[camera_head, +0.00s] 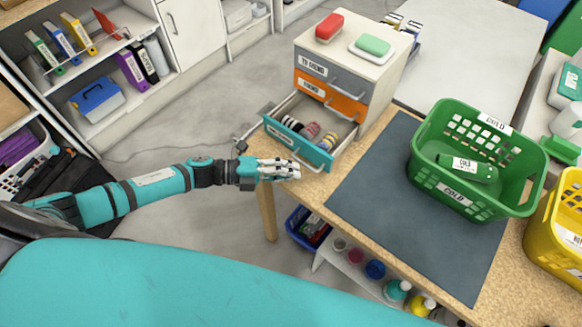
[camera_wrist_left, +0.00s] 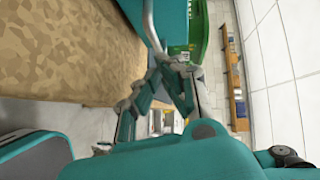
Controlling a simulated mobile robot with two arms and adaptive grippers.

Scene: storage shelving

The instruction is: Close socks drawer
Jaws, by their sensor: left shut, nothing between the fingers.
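A small drawer cabinet (camera_head: 385,72) stands on the wooden table, with a grey, an orange and a teal drawer from top to bottom. The bottom teal drawer (camera_head: 296,140) is pulled out, and several rolled striped items (camera_head: 312,131) lie inside it. Its metal handle (camera_head: 311,162) faces me. In the left wrist view a teal panel (camera_wrist_left: 172,18) and a metal bar show at the top, close to the fingers. My left gripper (camera_head: 297,170) is shut and empty, just in front of the drawer front near its handle; I cannot tell whether it touches. My right gripper is not in view.
A green basket (camera_head: 425,158) stands on a dark mat (camera_head: 375,185) right of the cabinet, with a yellow basket (camera_head: 545,215) at the right edge. A red item and a green item on a white dish (camera_head: 372,46) lie on the cabinet top. Floor is clear to its left.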

